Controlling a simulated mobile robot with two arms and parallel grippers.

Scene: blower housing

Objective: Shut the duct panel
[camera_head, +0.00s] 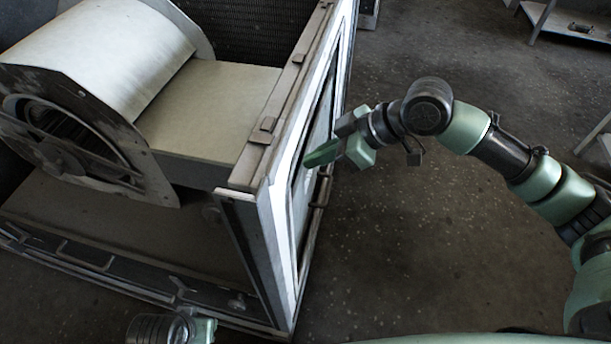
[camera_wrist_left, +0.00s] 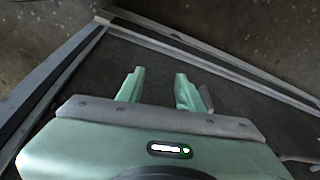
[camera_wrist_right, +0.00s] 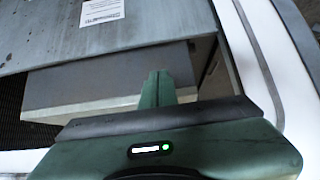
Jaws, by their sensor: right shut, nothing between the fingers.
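The duct panel looks to be the grey panel with a white label (camera_wrist_right: 145,32) across the top of the right wrist view. Its lower edge stands apart from a grey block inside the housing, with a gap between. In the head view a pale panel (camera_head: 321,122) shows inside the white frame on the housing's right side, seen at a steep angle. My right gripper (camera_head: 310,160) is shut and empty at this side; its fingers (camera_wrist_right: 157,88) point toward the gap. Contact cannot be told. My left gripper (camera_wrist_left: 160,85) is open and empty, low at the housing's front.
The blower housing (camera_head: 255,115) fills the left, with a pale drum fan (camera_head: 105,55) inside. A dark framed bottom edge with a handle (camera_head: 85,257) runs along its front. Dark floor (camera_head: 440,240) is free to the right; a metal table (camera_head: 575,25) stands far right.

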